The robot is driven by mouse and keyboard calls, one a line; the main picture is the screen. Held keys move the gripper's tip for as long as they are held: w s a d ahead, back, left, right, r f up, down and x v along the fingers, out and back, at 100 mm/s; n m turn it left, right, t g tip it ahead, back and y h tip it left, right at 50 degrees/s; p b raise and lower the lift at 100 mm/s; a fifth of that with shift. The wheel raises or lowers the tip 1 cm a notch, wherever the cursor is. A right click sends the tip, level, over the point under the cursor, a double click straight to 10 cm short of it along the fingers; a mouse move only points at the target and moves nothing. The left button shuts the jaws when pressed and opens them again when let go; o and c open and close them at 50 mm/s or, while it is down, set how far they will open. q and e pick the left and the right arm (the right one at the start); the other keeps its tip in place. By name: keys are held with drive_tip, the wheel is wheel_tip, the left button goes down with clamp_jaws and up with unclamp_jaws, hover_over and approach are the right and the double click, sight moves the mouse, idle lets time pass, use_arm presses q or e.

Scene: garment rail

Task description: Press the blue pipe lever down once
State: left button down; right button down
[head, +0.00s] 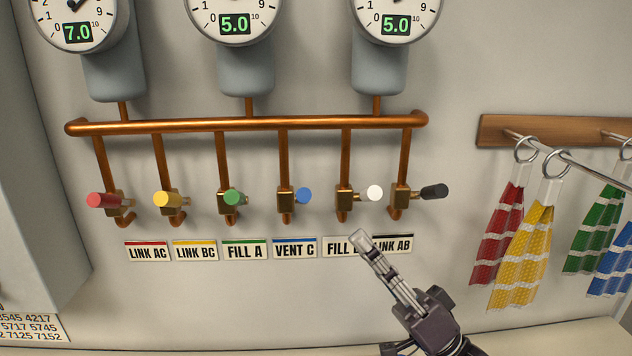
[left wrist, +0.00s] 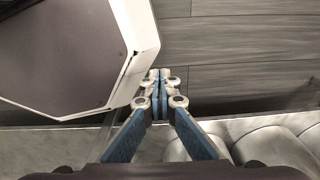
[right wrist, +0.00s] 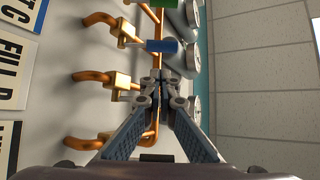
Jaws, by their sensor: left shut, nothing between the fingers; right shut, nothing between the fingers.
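The blue pipe lever (head: 304,196) sticks out from a brass valve (head: 285,201) above the VENT C label (head: 295,248). It also shows in the right wrist view (right wrist: 162,46), just beyond the fingertips. My right gripper (head: 358,239) is shut and empty. In the head view its tips are below and right of the blue lever, over part of the FILL label beside VENT C. The tips look apart from the lever, but the depth gap is hard to judge. My left gripper (left wrist: 160,82) is shut and empty, outside the head view.
Red (head: 106,200), yellow (head: 168,200), green (head: 233,196), white (head: 374,193) and black (head: 434,191) levers share the copper pipe (head: 240,125). Gauges read 7.0, 5.0 and 5.0.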

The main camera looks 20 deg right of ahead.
sight(301, 196)
use_arm(q)
drive_tip(key=shift+s, duration=0.75)
use_arm(e)
drive_tip(key=shift+s+r, duration=0.15)
drive_tip(key=shift+s, duration=0.05)
